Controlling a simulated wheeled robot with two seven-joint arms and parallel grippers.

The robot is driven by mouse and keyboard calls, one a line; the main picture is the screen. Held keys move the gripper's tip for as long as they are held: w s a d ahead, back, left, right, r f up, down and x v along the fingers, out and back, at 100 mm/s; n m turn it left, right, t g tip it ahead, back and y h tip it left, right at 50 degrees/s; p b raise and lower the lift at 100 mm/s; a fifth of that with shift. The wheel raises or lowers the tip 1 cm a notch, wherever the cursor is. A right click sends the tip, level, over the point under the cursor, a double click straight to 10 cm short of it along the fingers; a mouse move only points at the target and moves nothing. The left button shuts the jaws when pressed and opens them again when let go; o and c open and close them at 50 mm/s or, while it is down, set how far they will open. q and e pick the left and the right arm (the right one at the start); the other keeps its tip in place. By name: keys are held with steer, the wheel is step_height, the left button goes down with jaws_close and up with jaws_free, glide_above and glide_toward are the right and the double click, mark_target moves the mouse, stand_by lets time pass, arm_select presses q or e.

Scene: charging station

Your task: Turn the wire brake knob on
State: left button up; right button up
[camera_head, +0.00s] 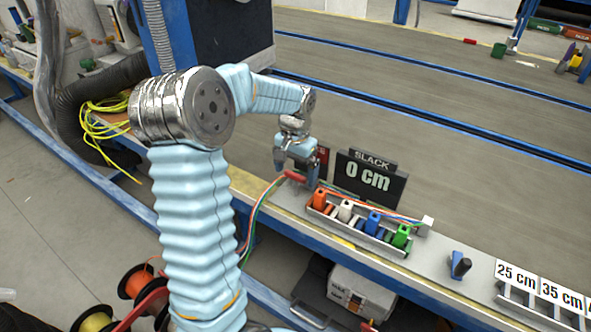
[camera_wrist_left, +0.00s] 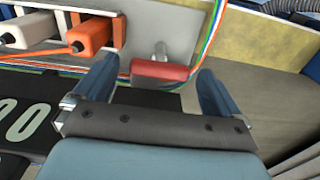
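The wire brake knob appears as a small red handle (camera_head: 296,175) on the grey rail, left of the colored clips. In the left wrist view the red knob (camera_wrist_left: 160,73) lies crosswise on a grey metal stem, between my fingers in the picture. My left gripper (camera_head: 296,167) is over the knob, pointing down. In the wrist view the left gripper (camera_wrist_left: 157,78) is open, with a gap on each side of the knob; I cannot tell how far above it the fingertips are. My right gripper is not in view.
The wire holder with orange, white, blue and green clips (camera_head: 361,226) stands close right of the knob. The "SLACK 0 cm" sign (camera_head: 370,178) stands behind. Colored wires (camera_wrist_left: 212,40) run beside the knob. A blue-and-black peg (camera_head: 460,265) and numbered slots (camera_head: 540,300) lie farther right.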

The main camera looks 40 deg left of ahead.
mark_target(295, 174)
arm_select(q)
step_height(295, 174, up, 14)
steer(key=shift+p, duration=0.45)
steer(key=shift+f, duration=0.15)
stand_by(0.5)
